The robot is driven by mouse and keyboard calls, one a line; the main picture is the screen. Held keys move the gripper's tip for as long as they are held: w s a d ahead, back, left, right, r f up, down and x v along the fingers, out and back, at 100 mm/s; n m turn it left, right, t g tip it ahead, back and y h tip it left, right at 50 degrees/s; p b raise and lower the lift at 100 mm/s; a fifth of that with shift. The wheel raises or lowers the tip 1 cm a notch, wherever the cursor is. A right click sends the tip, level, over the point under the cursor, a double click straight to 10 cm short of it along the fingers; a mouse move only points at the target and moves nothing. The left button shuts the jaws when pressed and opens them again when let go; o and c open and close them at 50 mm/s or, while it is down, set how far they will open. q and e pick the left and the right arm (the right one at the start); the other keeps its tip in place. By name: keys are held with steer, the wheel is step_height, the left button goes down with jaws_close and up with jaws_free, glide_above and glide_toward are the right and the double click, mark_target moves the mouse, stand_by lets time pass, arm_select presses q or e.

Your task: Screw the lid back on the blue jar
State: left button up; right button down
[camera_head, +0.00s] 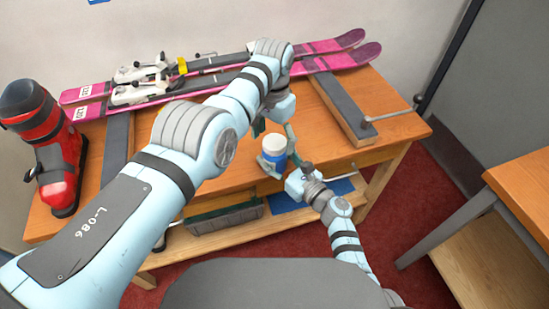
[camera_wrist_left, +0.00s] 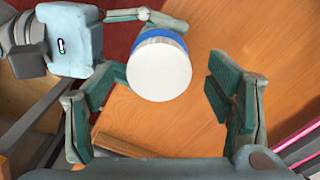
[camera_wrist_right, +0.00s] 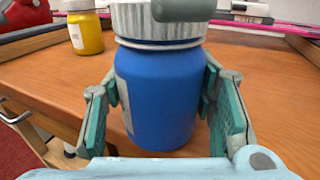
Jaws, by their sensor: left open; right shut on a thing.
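The blue jar (camera_head: 273,157) is upright near the front edge of the bench, with a white ribbed lid (camera_head: 274,142) on its top. I cannot tell how tightly the lid sits. My right gripper (camera_wrist_right: 165,110) is shut on the jar's blue body (camera_wrist_right: 160,90), one finger on each side, below the lid (camera_wrist_right: 150,22). My left gripper (camera_wrist_left: 160,85) is open above the jar, its fingers apart and clear of the lid (camera_wrist_left: 159,69), which lies toward the far side of the gap. A left fingertip (camera_wrist_right: 183,9) crosses in front of the lid in the right wrist view.
A yellow jar (camera_wrist_right: 86,36) with a white lid stands on the bench. Pink skis (camera_head: 345,55) lie along the back, and a red ski boot (camera_head: 55,150) stands at the left. A dark clamp bar (camera_head: 341,108) lies right of the jar.

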arm_select(q)
step_height(320, 180, up, 12)
steer(key=shift+f, duration=0.15)
arm_select(e)
steer(key=c, duration=0.6)
jaws_free()
steer(key=v, duration=1.2)
